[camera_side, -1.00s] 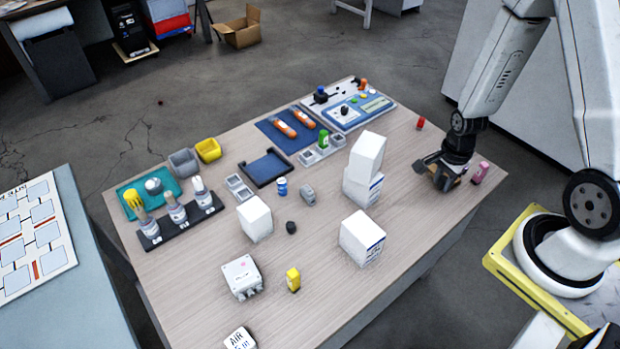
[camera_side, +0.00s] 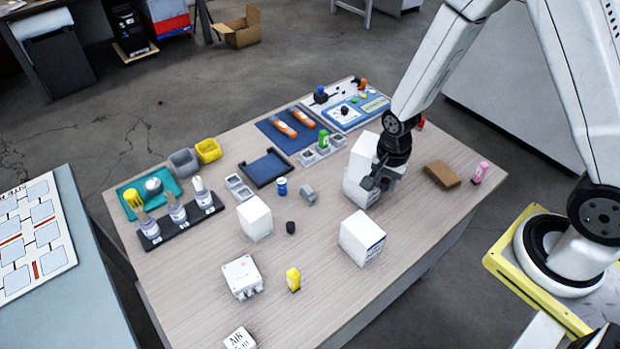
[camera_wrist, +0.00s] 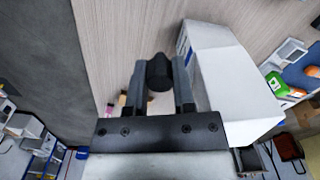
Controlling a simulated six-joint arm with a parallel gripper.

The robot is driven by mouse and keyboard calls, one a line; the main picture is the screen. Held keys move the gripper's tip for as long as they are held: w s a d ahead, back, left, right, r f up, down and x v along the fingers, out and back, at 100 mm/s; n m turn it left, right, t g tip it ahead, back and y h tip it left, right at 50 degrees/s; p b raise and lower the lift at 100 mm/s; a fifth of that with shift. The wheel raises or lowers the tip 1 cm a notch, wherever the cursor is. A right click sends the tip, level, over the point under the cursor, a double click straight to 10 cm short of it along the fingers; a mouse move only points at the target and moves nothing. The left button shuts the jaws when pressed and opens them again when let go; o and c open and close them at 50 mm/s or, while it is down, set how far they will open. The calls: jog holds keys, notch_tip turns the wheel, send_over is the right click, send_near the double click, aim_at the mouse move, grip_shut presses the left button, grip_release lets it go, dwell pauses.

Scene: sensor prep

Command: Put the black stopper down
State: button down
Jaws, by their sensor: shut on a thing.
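The black stopper (camera_wrist: 159,72) is a dark rounded piece between my fingertips in the wrist view. My gripper (camera_side: 370,184) is shut on it, in front of the stacked white boxes (camera_side: 359,165) in the side view. The stopper itself cannot be made out there. In the wrist view my gripper (camera_wrist: 160,80) hangs over the wooden table (camera_wrist: 135,25), with a white box (camera_wrist: 228,75) close on the right. The height above the table is hard to judge.
A brown block (camera_side: 442,174) and a pink bottle (camera_side: 480,172) stand to the right. Another white box (camera_side: 362,238), a small dark cylinder (camera_side: 291,228) and a yellow bottle (camera_side: 293,279) are nearer the front. The table's right front area is bare.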

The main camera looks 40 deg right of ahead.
jog(key=s+a+r+n, duration=0.2)
jog(key=a+n, duration=0.2)
jog(key=a, duration=0.9)
jog(key=s+a+r+n, duration=0.2)
jog(key=a+n, duration=0.3)
jog(key=a, duration=0.9)
jog(key=shift+s+r, duration=0.4)
jog(key=shift+r, duration=0.05)
send_over(242, 274)
jog(key=shift+s+d+f, duration=0.1)
jog(key=shift+s+f, duration=0.05)
jog(key=shift+f, duration=2.2)
jog(key=shift+s+d+f, duration=0.1)
jog(key=shift+f, duration=2.2)
jog(key=shift+w+a+f, duration=0.15)
jog(key=shift+w+f, duration=0.05)
jog(key=shift+f, duration=1.65)
